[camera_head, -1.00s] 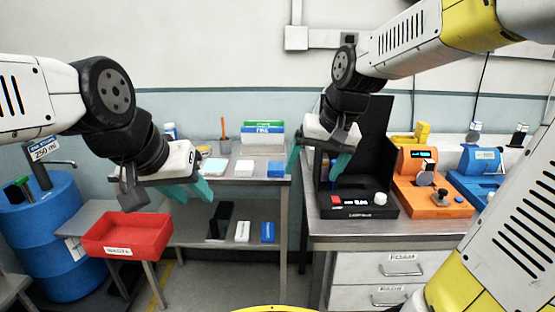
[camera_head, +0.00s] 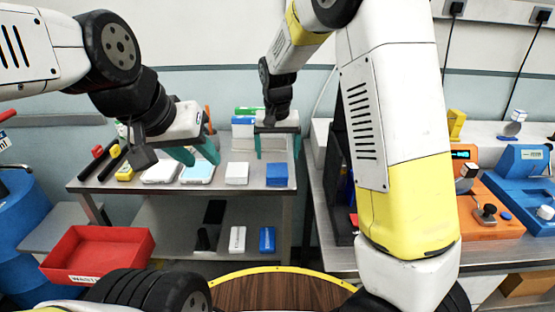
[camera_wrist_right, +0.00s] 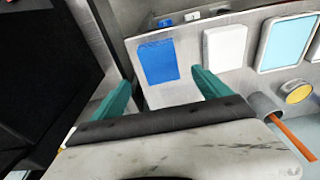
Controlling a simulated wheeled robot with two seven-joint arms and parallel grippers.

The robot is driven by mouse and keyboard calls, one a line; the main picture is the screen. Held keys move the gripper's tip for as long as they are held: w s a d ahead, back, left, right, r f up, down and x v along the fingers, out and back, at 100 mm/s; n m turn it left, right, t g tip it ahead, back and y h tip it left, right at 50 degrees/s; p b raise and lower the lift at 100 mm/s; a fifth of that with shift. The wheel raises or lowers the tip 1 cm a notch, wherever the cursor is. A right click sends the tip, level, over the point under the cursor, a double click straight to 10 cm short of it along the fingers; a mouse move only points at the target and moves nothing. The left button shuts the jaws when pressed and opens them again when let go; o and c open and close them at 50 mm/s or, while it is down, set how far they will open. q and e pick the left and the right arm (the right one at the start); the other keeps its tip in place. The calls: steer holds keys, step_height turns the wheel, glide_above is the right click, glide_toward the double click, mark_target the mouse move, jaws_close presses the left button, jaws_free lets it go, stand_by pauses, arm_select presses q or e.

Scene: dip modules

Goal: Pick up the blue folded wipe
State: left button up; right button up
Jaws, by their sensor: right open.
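The blue folded wipe (camera_head: 277,175) lies flat at the front right of the steel bench top, right of a white folded one (camera_head: 237,174). In the right wrist view the blue wipe (camera_wrist_right: 158,62) lies just beyond the space between the fingertips, untouched. My right gripper (camera_head: 277,150) is open and empty, pointing down above and a little behind the wipe; its teal fingers also show in the wrist view (camera_wrist_right: 162,84). My left gripper (camera_head: 197,156) is open and empty, over the bench's left part near a light-blue-topped tray (camera_head: 198,174).
A lower shelf holds a white box (camera_head: 237,239), a blue box (camera_head: 267,239) and a black item. A red bin (camera_head: 98,250) stands at left front. Green and blue boxes stand behind the right gripper. A black-cased device and orange machine (camera_head: 490,208) are on the right bench.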

mark_target(277, 169)
steer(key=f, duration=0.5)
steer(key=w+f, duration=0.1)
steer(key=f, duration=0.1)
steer(key=shift+f, duration=0.15)
steer(key=shift+c, duration=0.5)
steer(key=c, duration=1.3)
steer(key=shift+r, duration=0.65)
step_height(277, 169, up, 2)
steer(key=shift+r, duration=0.15)
steer(key=s, duration=0.5)
steer(key=s+r, duration=0.1)
steer(key=s, duration=1)
steer(key=shift+s+d+r, duration=0.1)
steer(key=shift+d+r, duration=0.15)
